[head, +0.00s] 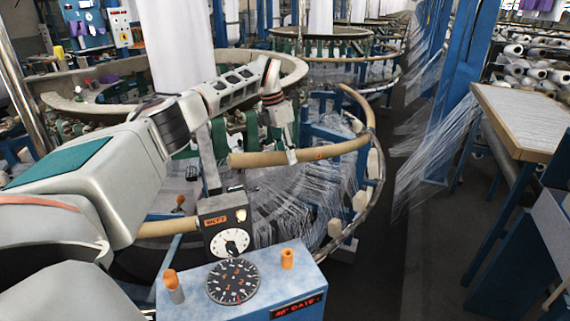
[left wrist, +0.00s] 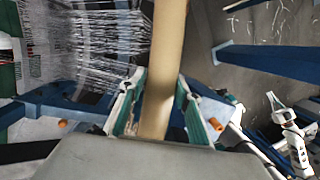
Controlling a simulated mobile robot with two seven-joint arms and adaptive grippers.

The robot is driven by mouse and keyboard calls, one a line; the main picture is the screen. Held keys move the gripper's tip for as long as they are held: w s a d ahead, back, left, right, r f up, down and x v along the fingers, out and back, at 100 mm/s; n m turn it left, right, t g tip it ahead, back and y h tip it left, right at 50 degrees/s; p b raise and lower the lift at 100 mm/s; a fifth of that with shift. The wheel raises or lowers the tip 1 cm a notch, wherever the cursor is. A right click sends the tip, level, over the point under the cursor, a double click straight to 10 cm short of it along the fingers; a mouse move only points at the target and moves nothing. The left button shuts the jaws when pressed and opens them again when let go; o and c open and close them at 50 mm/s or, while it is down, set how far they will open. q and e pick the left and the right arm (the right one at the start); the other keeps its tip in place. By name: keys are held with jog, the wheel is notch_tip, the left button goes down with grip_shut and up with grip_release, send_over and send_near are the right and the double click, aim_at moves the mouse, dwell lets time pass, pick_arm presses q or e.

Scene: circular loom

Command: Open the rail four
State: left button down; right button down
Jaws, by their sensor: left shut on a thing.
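In the left wrist view the rail (left wrist: 166,40) passes between the two fingers of the left gripper (left wrist: 162,100). Another tan rail piece (head: 165,228) shows lower left, partly hidden by my arm. I cannot tell which rail carries the number four. My right gripper is not in view.
A control box with a white dial (head: 232,242) and a blue panel with a black gauge (head: 232,282) stand in front. White threads (head: 290,205) spread below the rail. A blue column (head: 458,90) and a table (head: 525,115) stand right, beyond a dark open aisle (head: 375,240).

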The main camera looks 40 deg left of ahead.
pick_arm(q)
jog(key=shift+r, duration=0.2)
jog(key=c, duration=1.5)
grip_release()
jog(key=shift+o, duration=0.2)
jog(key=v, duration=1.2)
jog(key=shift+w, duration=0.1)
